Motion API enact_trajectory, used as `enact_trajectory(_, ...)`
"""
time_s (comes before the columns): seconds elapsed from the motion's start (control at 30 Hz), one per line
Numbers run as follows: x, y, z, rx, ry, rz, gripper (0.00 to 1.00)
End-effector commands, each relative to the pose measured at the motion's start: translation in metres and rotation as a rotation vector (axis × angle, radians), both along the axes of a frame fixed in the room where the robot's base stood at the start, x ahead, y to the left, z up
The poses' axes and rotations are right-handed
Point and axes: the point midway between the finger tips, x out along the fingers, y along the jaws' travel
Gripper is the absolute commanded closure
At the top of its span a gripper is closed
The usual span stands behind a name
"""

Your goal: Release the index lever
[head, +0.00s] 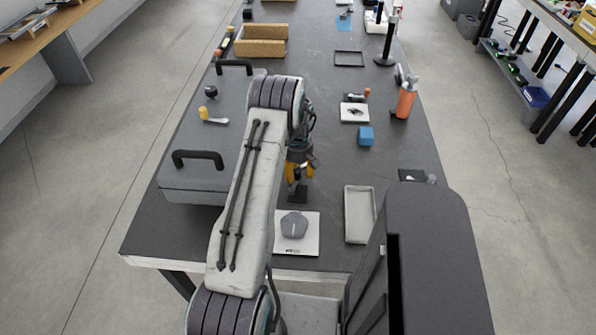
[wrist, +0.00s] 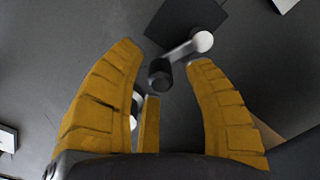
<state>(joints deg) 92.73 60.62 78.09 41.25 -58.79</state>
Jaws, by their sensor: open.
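In the wrist view a small lever with a silver arm (wrist: 182,51), a pale round end and a black knob shows just beyond my fingertips. It appears to be the index lever; no label shows. The black knob lies near the gap between the fingers, and I cannot tell whether it touches them. My gripper (wrist: 165,58) has its yellow fingers spread apart with nothing held between them. In the head view my gripper (head: 299,172) points down over the bench, and my arm hides part of the area there.
A grey box with black handles (head: 190,178) stands left of my arm, with a yellow-knobbed lever (head: 205,114) on it. A blue cube (head: 366,136), an orange bottle (head: 405,103) and an empty tray (head: 360,230) are to the right. A white plate (head: 308,245) lies near the front.

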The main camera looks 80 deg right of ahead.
Motion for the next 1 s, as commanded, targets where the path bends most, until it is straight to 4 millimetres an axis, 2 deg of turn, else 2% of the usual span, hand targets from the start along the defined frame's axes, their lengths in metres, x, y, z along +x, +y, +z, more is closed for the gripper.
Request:
enact_trajectory(0.07,0.0000,0.0000,0.0001,0.000,0.000,0.000,0.50)
enact_trajectory(0.6,-0.0001,0.0003,0.0003,0.001,0.000,0.000,0.99)
enact_trajectory(1.0,-0.0015,0.0013,-0.0017,0.002,0.000,-0.029,1.00)
